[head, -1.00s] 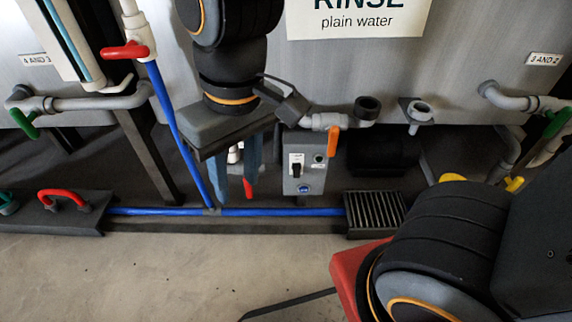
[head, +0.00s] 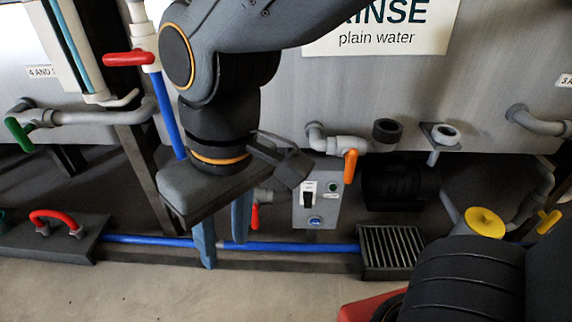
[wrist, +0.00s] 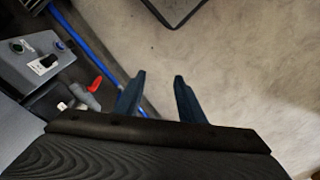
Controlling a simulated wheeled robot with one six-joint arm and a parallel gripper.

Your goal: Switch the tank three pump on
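A grey control box (head: 321,208) hangs below the tank marked RINSE, plain water. On its face are a black switch (head: 308,200) on a white plate, a green round button (head: 332,187) and a blue round mark. The box and the switch (wrist: 44,63) also show in the wrist view at the upper left. I cannot tell the switch's position. My gripper (head: 223,238) points down to the left of the box in the head view, apart from it. Its blue fingers (wrist: 160,80) are spread with nothing between them.
A red-handled valve (head: 255,215) sits between my gripper and the box. An orange-handled valve (head: 350,165) is above the box. A blue pipe (head: 290,246) runs along the floor to a drain grate (head: 392,249). The concrete floor in front is mostly clear.

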